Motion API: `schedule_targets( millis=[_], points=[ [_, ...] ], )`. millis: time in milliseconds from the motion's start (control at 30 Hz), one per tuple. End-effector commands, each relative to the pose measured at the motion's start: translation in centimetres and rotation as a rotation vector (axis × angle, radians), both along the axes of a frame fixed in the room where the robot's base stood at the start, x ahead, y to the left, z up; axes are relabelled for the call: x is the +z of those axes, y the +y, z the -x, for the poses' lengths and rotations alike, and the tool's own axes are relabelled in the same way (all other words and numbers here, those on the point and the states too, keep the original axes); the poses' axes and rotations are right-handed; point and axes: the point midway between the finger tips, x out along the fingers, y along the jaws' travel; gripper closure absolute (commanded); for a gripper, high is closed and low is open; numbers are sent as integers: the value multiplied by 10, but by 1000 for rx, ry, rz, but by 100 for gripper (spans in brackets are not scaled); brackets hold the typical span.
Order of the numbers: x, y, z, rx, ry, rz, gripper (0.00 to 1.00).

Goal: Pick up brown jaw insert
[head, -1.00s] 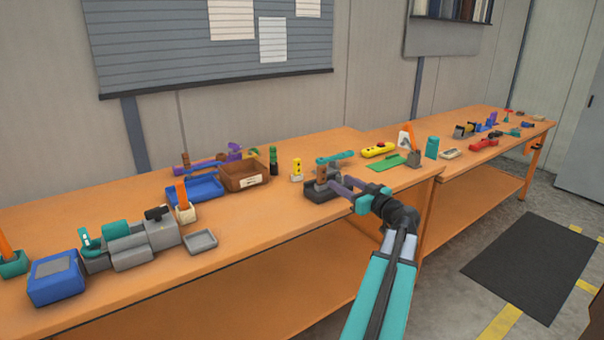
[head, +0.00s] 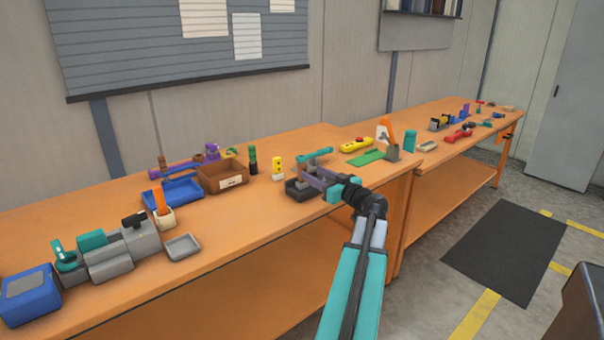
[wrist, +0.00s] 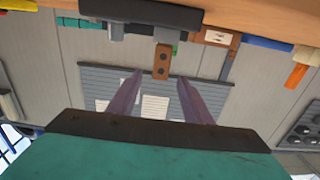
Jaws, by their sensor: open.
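The brown jaw insert (wrist: 162,62) shows in the wrist view as a small upright block with two dark holes. My gripper (wrist: 160,77) has two purple fingers, spread apart and empty. Their tips lie either side of the insert's free end in the picture; I cannot tell whether they reach around it. In the head view, my gripper (head: 311,177) is at the dark vice (head: 297,189) near the bench's front edge, and the fingers largely hide the insert there.
A teal bar (head: 315,155) lies just behind the vice. A yellow block (head: 278,168) and a brown bin (head: 222,178) stand to its left. A green mat (head: 366,157) lies to the right. The orange bench (head: 240,230) is clear in front of the bin.

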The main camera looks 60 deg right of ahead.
Motion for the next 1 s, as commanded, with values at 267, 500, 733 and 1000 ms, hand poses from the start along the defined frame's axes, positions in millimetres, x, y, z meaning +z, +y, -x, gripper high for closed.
schedule_targets(
  millis=[267,500,733,1000],
  points=[
    [2,-14,-39,1,0,-1,55],
    [1,-17,-51,0,0,-1,55],
    [0,-17,-51,0,0,0,55],
    [3,-20,-64,3,0,-1,55]
  ],
)
